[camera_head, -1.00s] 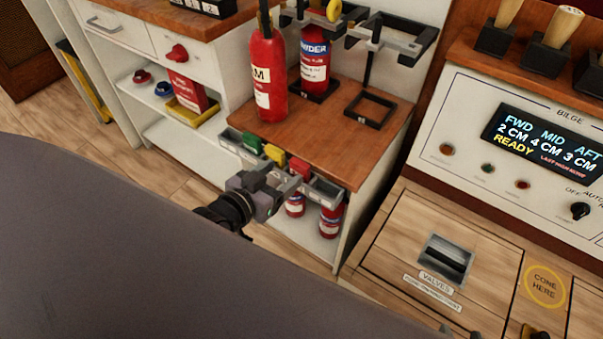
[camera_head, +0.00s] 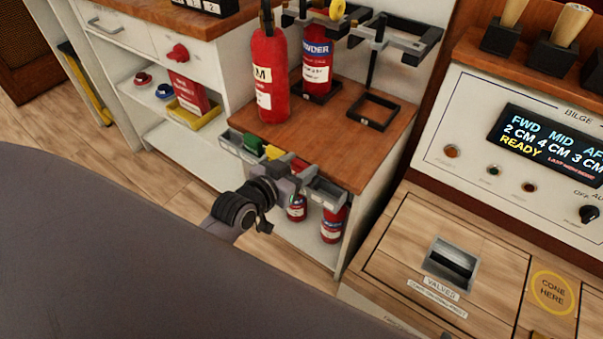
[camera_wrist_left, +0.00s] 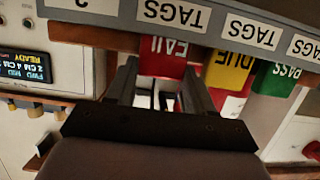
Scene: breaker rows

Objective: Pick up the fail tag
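The red fail tag (camera_wrist_left: 163,58) hangs on the tag rail, its label upside down in the left wrist view. My left gripper (camera_wrist_left: 160,78) is open, with one finger on each side of the tag's lower part. A small gap seems to show beside the fingers; contact is unclear. In the head view my left gripper (camera_head: 296,168) is at the front of the rail, and the red tag (camera_head: 299,164) is mostly hidden behind it. My right gripper is not in view.
The yellow due tag (camera_wrist_left: 229,70) and green pass tag (camera_wrist_left: 275,78) hang close beside the fail tag. Extinguishers (camera_head: 268,80) stand on the wooden shelf (camera_head: 345,150) above. Smaller extinguishers (camera_head: 332,222) stand below. The bilge panel (camera_head: 470,130) is to the right.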

